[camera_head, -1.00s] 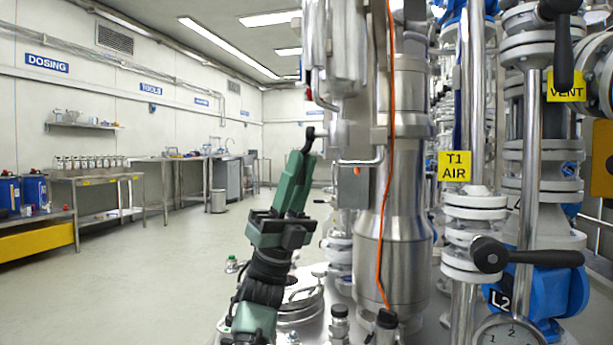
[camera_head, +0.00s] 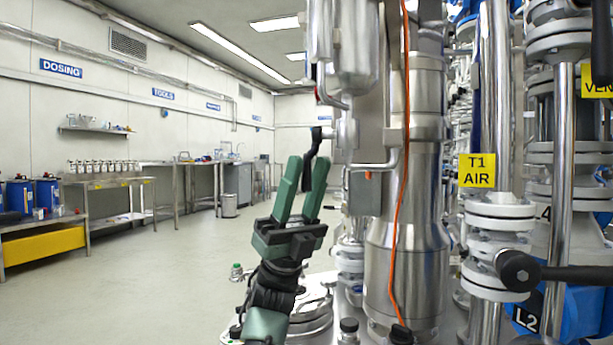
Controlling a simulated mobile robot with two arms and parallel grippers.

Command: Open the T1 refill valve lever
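My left gripper (camera_head: 303,190) stands upright in the middle of the view, its two green fingers apart and pointing up. A black lever (camera_head: 310,158) on a short metal stub (camera_head: 342,133) hangs down just behind or between the fingertips. I cannot tell whether the fingers touch it. No label naming it as the T1 refill valve is readable. A yellow "T1 AIR" label (camera_head: 476,171) is on the pipework to the right, above another black lever handle (camera_head: 560,273) that points right. My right gripper is not in view.
A large steel column (camera_head: 405,240) with an orange cable (camera_head: 401,190) stands right of my gripper. Vertical pipes and flanges (camera_head: 500,225) crowd the right side. Workbenches (camera_head: 110,182) line the left wall. The floor (camera_head: 150,270) to the left is clear.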

